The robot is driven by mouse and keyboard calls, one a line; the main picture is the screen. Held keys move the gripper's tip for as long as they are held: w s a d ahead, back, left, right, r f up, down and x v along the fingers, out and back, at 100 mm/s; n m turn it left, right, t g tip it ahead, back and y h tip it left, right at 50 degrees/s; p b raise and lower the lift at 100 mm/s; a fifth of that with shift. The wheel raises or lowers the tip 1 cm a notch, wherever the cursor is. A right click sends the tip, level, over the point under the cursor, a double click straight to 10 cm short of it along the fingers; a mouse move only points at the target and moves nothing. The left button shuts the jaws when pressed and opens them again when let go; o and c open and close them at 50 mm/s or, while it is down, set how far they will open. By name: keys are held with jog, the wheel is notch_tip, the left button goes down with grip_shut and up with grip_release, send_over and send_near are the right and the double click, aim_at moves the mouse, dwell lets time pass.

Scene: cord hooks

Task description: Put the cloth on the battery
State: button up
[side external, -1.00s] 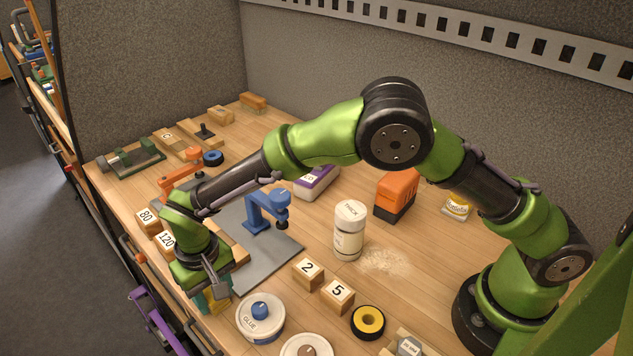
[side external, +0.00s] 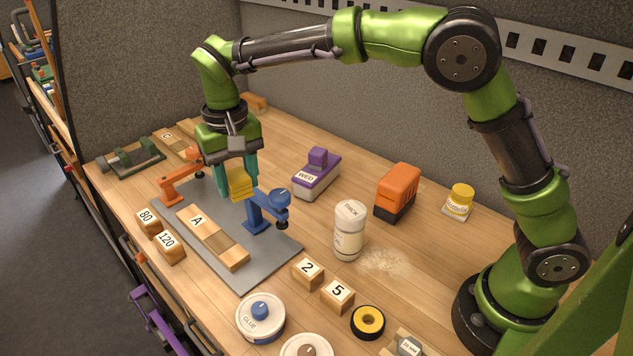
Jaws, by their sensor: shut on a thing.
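My gripper (side external: 238,188), with teal fingers, is shut on a yellow piece that looks like the folded cloth (side external: 238,184). It holds the cloth raised over the left side of the bench, above the grey mat, between the orange clamp and the blue clamp. The orange and black block that looks like the battery (side external: 397,192) stands upright on the bench, well to the right of my gripper. Its top is bare, and nothing touches it.
The grey mat (side external: 258,262) bears a wooden piece marked A (side external: 205,231), an orange clamp (side external: 180,185) and a blue clamp (side external: 265,210). A purple-grey WED tool (side external: 316,178) and a white THICK jar (side external: 349,232) stand between gripper and battery. A yellow-capped bottle (side external: 459,202) is right of it.

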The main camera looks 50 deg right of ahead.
jog(key=s+d+r+m, duration=0.3)
jog(key=s+d+m, duration=0.15)
jog(key=d, duration=0.65)
jog(key=s+d+r+m, duration=0.3)
jog(key=s+d, duration=0.2)
jog(key=d, duration=0.5)
jog(key=s+d+f+m, duration=0.3)
jog(key=s+f+m, duration=0.1)
jog(key=s, duration=0.5)
jog(key=s+d+f+m, duration=0.3)
jog(key=s+f+m, duration=0.1)
jog(key=s, duration=0.6)
send_over(401, 174)
jog(key=shift+a+f, duration=0.1)
jog(key=shift+f, duration=2.3)
